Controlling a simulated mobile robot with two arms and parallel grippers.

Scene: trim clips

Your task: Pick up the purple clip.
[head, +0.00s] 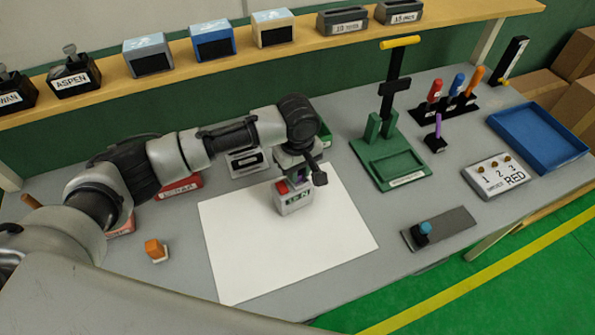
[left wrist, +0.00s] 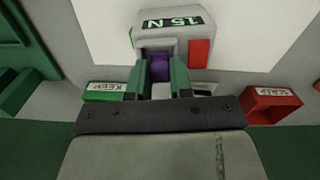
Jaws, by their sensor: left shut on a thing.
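My left gripper (head: 297,172) is over the white sheet, right at a small grey box (head: 294,203) with a red part on top. In the left wrist view the box (left wrist: 185,24) reads "15 N". The purple clip (left wrist: 160,67) lies between the two green fingers of my left gripper (left wrist: 160,84), which are shut on it. The clip is at the opening in the box; I cannot tell whether it touches the box. In the head view the gripper mostly hides the clip. My right gripper is not in view.
A green press stand (head: 402,160), a blue tray (head: 540,137), a rack of coloured handles (head: 455,100) and a grey "RED" block (head: 497,175) stand to the right. An orange clip (head: 155,250) is at the left. The white sheet (head: 300,255) is clear in front.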

